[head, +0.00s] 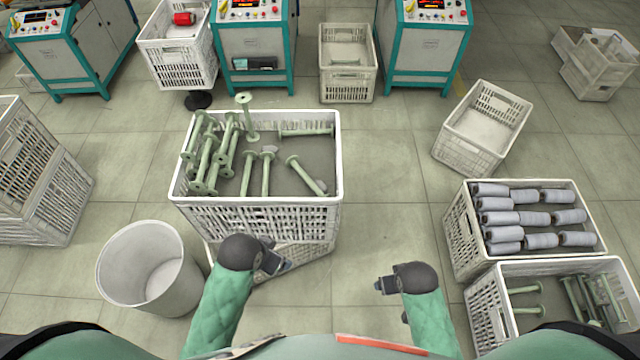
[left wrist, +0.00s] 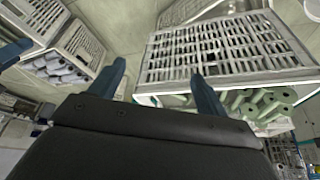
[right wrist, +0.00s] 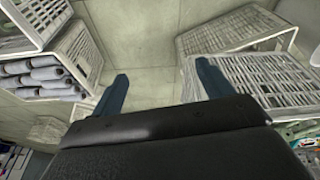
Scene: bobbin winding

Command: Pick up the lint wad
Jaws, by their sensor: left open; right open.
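A small pale grey clump (head: 268,150), which looks like the lint wad, sits among green bobbins in the large white crate (head: 262,205). It is too small to tell for sure. Another greyish bit (head: 320,186) shows at the end of a bobbin on the crate's right side. My left gripper (head: 284,266) is open and empty, in front of the crate's near wall and apart from the clump; it also shows in the left wrist view (left wrist: 160,72). My right gripper (head: 380,286) is open and empty to the right of the crate; it also shows in the right wrist view (right wrist: 162,72).
Several green bobbins (head: 228,145) pile in the crate's left half, some rising above its rim. A grey bin (head: 127,255) stands at left. Crates of wound bobbins (head: 535,218) and bare bobbins (head: 530,290) stand at right. Floor between (head: 390,180) is clear.

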